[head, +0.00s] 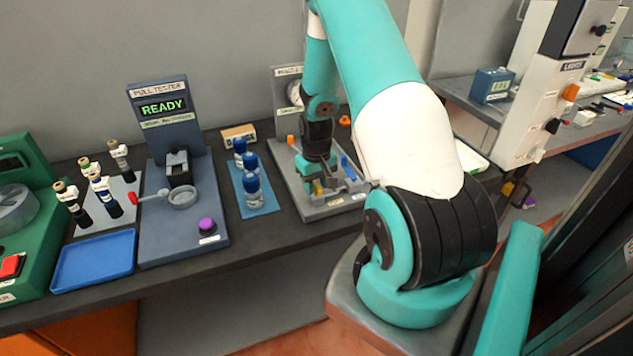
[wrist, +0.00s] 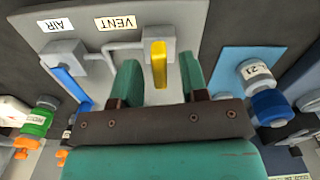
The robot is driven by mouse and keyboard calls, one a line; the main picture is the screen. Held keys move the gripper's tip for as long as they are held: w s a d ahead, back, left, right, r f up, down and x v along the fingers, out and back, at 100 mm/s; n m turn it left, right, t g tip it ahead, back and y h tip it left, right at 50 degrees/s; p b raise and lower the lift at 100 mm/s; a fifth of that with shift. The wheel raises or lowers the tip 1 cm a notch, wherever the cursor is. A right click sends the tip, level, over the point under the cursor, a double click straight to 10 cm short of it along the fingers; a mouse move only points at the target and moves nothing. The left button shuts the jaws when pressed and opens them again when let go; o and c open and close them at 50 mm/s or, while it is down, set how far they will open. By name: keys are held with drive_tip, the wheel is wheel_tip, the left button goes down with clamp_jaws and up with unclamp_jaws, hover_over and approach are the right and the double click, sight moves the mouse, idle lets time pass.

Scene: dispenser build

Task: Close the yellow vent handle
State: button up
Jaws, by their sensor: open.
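The yellow vent handle (wrist: 159,64) sits on a grey valve block below the VENT label (wrist: 115,22) in the wrist view. It points from the block toward my gripper. My gripper (wrist: 159,72) is open, with one finger on each side of the handle; I see gaps on both sides, so it is not gripped. In the head view the handle (head: 318,187) shows as a small yellow bit under my gripper (head: 319,178), on a grey fixture (head: 335,207). Whether the fingers are level with the handle in depth I cannot tell.
A blue handle (wrist: 72,87) by the AIR label (wrist: 57,25) stands left of the vent handle, joined by a grey pipe. Blue-capped vials (head: 252,190) stand on a blue mat left of the fixture. A pull tester (head: 185,230) is farther left.

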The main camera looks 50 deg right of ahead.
sight(316, 185)
clamp_jaws()
drive_tip(key=shift+f+m+b, duration=0.1)
drive_tip(key=shift+m+b, duration=0.25)
drive_tip(key=shift+m, duration=0.65)
unclamp_jaws()
drive_tip(key=shift+r, duration=0.2)
wheel_tip(316, 185, up, 17)
drive_tip(key=b, duration=0.2)
drive_tip(key=shift+r+b, duration=0.15)
drive_tip(key=shift+b, duration=0.25)
